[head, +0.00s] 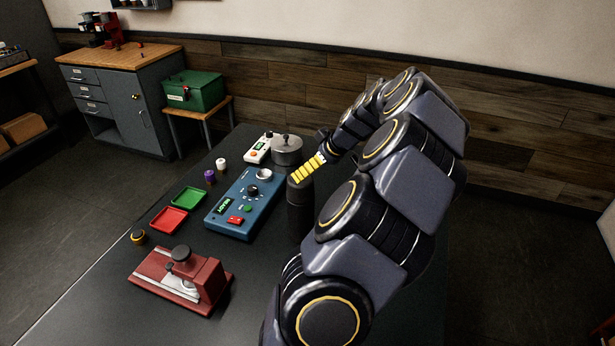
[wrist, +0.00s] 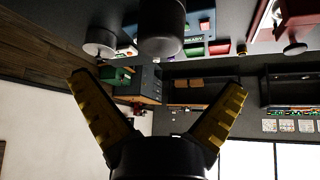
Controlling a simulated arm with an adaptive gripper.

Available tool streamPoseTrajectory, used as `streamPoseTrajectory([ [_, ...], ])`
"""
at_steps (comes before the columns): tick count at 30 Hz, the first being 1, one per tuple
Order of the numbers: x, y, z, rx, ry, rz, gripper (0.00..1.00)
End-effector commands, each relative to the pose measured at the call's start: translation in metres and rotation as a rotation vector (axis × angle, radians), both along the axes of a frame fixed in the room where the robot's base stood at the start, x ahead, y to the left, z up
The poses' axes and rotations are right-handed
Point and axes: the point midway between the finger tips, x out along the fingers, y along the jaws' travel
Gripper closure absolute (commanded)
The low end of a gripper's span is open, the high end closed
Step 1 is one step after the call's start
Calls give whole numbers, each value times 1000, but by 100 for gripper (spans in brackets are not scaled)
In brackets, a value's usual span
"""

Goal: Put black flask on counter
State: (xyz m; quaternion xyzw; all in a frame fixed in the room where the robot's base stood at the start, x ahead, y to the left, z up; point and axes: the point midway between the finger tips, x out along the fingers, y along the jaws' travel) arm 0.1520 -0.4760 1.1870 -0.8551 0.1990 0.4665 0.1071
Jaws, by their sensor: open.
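The black flask (head: 300,215) stands upright on the dark counter (head: 130,285), just right of the blue device in the head view. It shows upside down at the top of the wrist view (wrist: 162,28). My gripper (head: 298,176) is at the height of the flask's top in the head view, its yellow fingers overlapping the flask's upper end there. In the wrist view my gripper (wrist: 156,82) is open, its fingers spread wide with nothing between them. The flask appears apart from both fingers. My arm hides the counter right of the flask.
The blue device (head: 245,205) lies left of the flask. A grey round pot (head: 286,150) and a white box (head: 258,148) stand behind. Red (head: 169,220) and green (head: 188,197) trays and a red press (head: 185,280) are further left. The near middle counter is clear.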

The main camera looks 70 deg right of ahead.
Motion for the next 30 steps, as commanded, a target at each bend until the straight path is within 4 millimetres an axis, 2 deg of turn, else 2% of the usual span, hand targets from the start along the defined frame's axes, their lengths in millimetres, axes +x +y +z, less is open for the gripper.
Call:
streamPoseTrajectory([
  [4, -8, 4, 14, 0, -1, -1, 0],
  [12, -10, 6, 18, 2, 0, 0, 0],
  [14, -5, 9, 20, 5, 0, 9, 0],
  [17, 23, 30, 29, 25, -3, 63, 0],
  [20, 74, 84, 45, 78, 10, 175, 0],
  [21, 95, 116, 53, 105, 24, 228, 0],
  [23, 122, 171, 63, 148, 60, 313, 0],
  [24, 134, 211, 69, 176, 96, 367, 0],
  [26, 139, 272, 74, 213, 167, 441, 0],
  [27, 137, 311, 77, 231, 219, 479, 0],
  [29, 121, 363, 77, 250, 311, 523, 0],
  [30, 106, 392, 76, 252, 370, 539, 0],
])
